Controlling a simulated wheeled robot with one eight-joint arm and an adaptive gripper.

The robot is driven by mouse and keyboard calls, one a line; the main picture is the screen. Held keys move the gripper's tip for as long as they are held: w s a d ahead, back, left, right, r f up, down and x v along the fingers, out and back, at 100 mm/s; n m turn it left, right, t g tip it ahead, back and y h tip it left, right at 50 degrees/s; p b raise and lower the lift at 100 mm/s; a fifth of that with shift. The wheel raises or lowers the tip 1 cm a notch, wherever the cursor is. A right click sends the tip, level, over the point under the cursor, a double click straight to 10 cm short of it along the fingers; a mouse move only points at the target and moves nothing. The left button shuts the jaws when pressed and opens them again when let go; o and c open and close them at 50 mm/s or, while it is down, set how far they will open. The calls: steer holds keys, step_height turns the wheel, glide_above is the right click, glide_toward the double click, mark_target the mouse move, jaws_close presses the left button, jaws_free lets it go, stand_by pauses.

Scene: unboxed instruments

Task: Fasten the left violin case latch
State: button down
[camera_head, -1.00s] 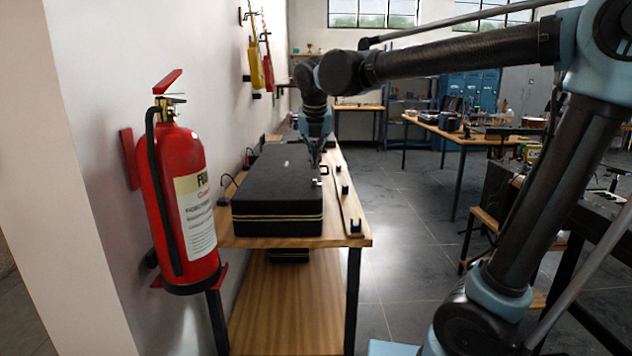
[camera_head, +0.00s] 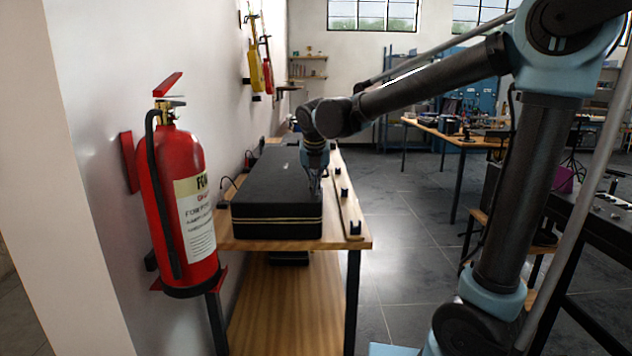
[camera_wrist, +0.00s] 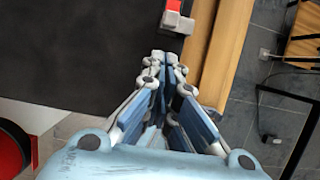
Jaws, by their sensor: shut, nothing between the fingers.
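The black violin case (camera_head: 275,190) lies closed on the wooden table, its pale trim line along the side facing me. In the wrist view, the dark lid (camera_wrist: 70,50) fills the upper left. One latch (camera_wrist: 178,19), silver with a red part, sits on the case's edge at top centre; I cannot tell whether it is fastened. My gripper (camera_wrist: 159,60) is shut and empty, its tips over the case's edge and just short of that latch in the picture. In the head view, my gripper (camera_head: 316,187) is at the case's right side and hides the latches there.
A red fire extinguisher (camera_head: 180,205) hangs on the wall at left. Open floor (camera_head: 400,240) lies right of the table.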

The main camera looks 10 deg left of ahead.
steer(key=shift+w+a, duration=0.15)
steer(key=shift+w, duration=0.45)
steer(key=shift+w+a, duration=0.15)
steer(key=shift+w, duration=0.4)
steer(key=shift+w+a, duration=0.15)
steer(key=shift+w, duration=0.45)
steer(key=shift+w+a, duration=0.15)
steer(key=shift+w, duration=0.45)
steer(key=shift+s, duration=0.1)
steer(key=s, duration=0.2)
steer(key=s+d, duration=0.1)
steer(key=s, duration=0.1)
steer(key=shift+d+r, duration=0.1)
steer(key=shift+d, duration=0.05)
steer(key=v, duration=0.9)
steer(key=shift+r, duration=0.35)
